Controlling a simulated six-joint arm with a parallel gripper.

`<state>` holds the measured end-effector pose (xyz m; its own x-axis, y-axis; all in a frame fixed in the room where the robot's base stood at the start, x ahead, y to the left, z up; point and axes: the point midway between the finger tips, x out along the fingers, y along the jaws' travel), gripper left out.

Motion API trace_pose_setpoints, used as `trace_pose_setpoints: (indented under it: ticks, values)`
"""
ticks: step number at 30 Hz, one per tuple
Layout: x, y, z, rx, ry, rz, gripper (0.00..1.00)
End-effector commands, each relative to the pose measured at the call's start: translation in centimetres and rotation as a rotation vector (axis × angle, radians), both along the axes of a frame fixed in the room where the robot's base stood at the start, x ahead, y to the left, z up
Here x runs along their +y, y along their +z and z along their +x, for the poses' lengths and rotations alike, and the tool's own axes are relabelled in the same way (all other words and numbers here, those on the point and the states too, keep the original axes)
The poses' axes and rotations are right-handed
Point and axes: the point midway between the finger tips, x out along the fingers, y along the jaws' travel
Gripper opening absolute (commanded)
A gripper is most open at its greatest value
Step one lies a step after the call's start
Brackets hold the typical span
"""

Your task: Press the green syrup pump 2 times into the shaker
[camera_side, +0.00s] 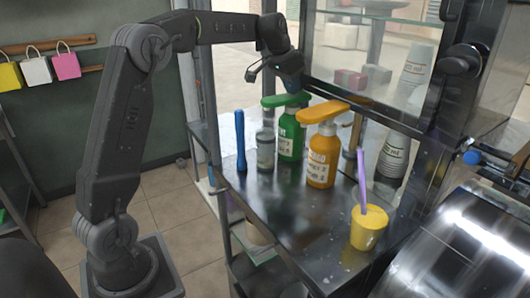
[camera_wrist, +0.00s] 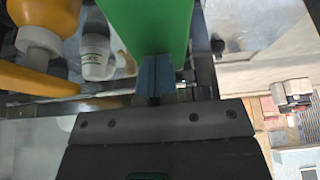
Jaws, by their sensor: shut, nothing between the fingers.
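The green syrup bottle (camera_side: 290,138) stands upright on the dark metal counter, with its flat green pump head (camera_side: 285,100) on top. The pump head also fills the top middle of the wrist view (camera_wrist: 145,25). A grey, clear-looking vessel, apparently the shaker (camera_side: 265,148), stands just left of the green bottle, below the pump head's left end. My gripper (camera_side: 293,88) is shut and empty, close above the pump head; I cannot tell whether it touches. Its blue fingers show together in the wrist view (camera_wrist: 153,80) at the green head's lower edge.
An orange syrup bottle (camera_side: 322,160) with an orange pump head (camera_side: 322,112) stands close right of the green one. A blue stick (camera_side: 240,142) stands at left. A yellow cup (camera_side: 367,228) with a purple straw is at front right. Stacked cups (camera_side: 393,156) stand near the glass. The counter's front middle is clear.

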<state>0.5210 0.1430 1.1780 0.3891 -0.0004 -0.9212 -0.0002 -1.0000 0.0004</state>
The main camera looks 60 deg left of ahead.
Motion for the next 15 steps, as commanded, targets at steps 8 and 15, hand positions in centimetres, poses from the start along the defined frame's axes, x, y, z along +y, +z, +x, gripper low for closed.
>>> trace_pose_setpoints:
  ticks: [8, 15]
  values:
    - [0.0, 1.5, 0.0, 0.003, -0.001, 0.000, 0.00]
    - [0.0, 3.0, 0.0, 0.000, 0.000, 0.000, 0.00]
